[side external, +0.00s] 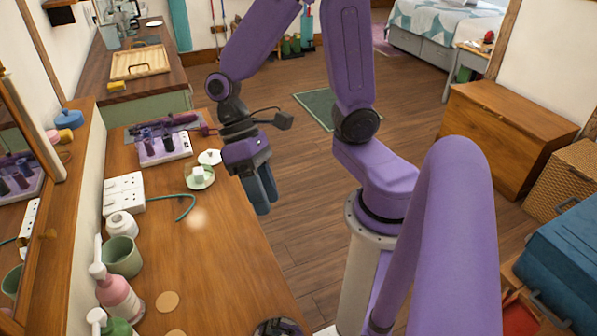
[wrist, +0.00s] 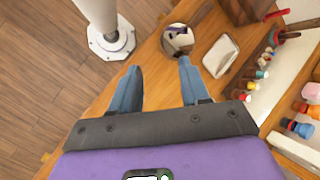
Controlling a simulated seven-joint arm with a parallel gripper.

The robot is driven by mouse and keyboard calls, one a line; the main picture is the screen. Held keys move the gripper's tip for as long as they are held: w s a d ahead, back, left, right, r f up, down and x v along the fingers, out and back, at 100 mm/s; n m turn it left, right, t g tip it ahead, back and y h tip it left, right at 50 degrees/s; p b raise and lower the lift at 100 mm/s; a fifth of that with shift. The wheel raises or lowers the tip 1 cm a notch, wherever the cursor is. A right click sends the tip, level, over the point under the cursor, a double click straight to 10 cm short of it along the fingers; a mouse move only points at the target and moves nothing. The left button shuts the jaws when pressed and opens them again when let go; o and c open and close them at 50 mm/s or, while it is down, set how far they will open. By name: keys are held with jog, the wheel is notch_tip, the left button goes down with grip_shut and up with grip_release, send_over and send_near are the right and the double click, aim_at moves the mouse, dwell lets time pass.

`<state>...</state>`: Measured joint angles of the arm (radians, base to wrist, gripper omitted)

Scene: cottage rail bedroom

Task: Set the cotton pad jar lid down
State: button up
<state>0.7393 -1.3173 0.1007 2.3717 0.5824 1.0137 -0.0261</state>
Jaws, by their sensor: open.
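A small white round piece with a dark spot on top (side external: 210,157), which looks like the lid, lies on the wooden counter (side external: 235,265) in the side view. It is beside a pale green dish (side external: 186,182) holding a white block (side external: 197,173). A white round jar (side external: 122,225) stands nearer the camera; I cannot tell for sure if it is the cotton pad jar. My gripper (side external: 264,197) is right of the dish, above the counter's right edge, apart from these things. In the wrist view my gripper (wrist: 157,88) is open with nothing between its fingers.
A green cup (side external: 122,257), a pink pump bottle (side external: 118,296) and a white power strip (side external: 126,193) line the wall side. A teal cable (side external: 182,207) lies mid-counter. The wrist view shows a round mirror (wrist: 177,39), a white tray (wrist: 220,55) and small bottles.

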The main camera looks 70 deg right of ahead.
jog(key=s+d+r+n+t+h, duration=0.2)
jog(key=s+d+r+n+t, duration=0.1)
jog(key=n, duration=0.7)
jog(key=s+d+t, duration=0.1)
jog(key=s+t, duration=0.1)
jog(key=shift+t+h, duration=0.3)
jog(key=shift+h, duration=0.1)
